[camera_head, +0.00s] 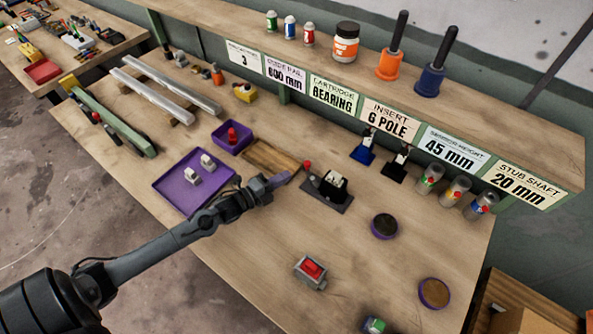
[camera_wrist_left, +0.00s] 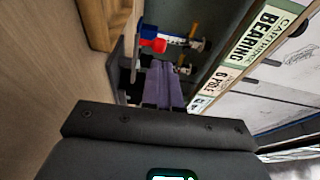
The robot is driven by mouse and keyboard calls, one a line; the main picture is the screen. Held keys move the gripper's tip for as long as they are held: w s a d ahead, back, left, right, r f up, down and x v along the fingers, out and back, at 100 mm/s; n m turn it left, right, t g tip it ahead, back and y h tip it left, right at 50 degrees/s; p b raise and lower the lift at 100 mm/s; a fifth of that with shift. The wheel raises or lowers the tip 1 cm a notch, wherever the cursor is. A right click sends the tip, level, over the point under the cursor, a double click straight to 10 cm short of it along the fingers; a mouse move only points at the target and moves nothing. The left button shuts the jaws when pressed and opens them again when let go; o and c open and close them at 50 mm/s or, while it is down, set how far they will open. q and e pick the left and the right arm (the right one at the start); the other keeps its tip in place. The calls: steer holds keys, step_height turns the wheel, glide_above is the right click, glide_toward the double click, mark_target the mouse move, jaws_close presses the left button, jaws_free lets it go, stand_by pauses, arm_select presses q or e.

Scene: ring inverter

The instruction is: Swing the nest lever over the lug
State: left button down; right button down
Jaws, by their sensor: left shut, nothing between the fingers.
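The nest is a dark fixture (camera_head: 338,188) with a pale block in it, on a dark base plate on the bench. The lever's red knob (camera_head: 307,165) stands at the nest's left side; the lug itself is too small to make out. My left gripper (camera_head: 284,178) is shut and empty, just left of the nest and close to the red knob. In the left wrist view, its purple fingers (camera_wrist_left: 163,85) point toward the red knob (camera_wrist_left: 158,45); I cannot tell whether they touch. The right gripper is not in view.
A wooden tray (camera_head: 252,163) and a purple tray (camera_head: 165,184) with two pale parts lie left of the nest. A box with a red switch (camera_head: 312,269) stands in front. A labelled shelf (camera_head: 400,125) runs behind.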

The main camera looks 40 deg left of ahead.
mark_target(305, 165)
arm_select(q)
steer(key=shift+b+x, duration=0.3)
steer(key=shift+x, duration=2.5)
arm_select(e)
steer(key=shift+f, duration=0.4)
